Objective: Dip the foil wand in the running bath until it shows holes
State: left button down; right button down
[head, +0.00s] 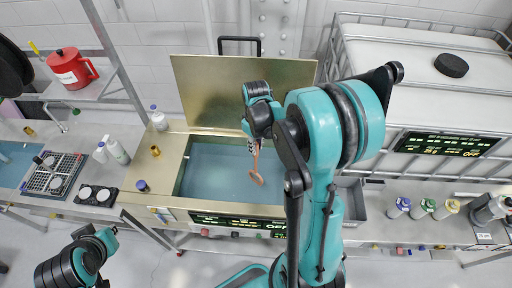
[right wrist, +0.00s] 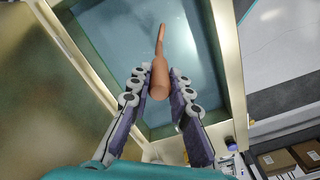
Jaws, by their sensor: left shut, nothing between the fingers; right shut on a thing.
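The foil wand (head: 257,168) is a copper-orange stick, thick at one end and thin at the other in the right wrist view (right wrist: 160,77). My right gripper (head: 252,143) is shut on it above the bath, with both finger rows beside its thick end in the right wrist view (right wrist: 158,88). The bath (head: 184,178) is a brass-coloured tank of blue-grey liquid with its lid (head: 235,90) raised. I cannot tell whether the wand touches the liquid. No holes are visible on it. Part of my left arm shows at the lower left; its fingertips are out of frame.
A lit display (head: 237,222) is on the bath's front. A red can (head: 72,68) stands on the left shelf, with white bottles (head: 117,152) below. A white caged tank (head: 425,70) at right has a display reading OFF (head: 447,144). Several bottles (head: 422,208) stand at right.

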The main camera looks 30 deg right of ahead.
notch_tip(320, 180, up, 12)
jog(key=p, duration=0.7)
jog(key=shift+f, duration=0.25)
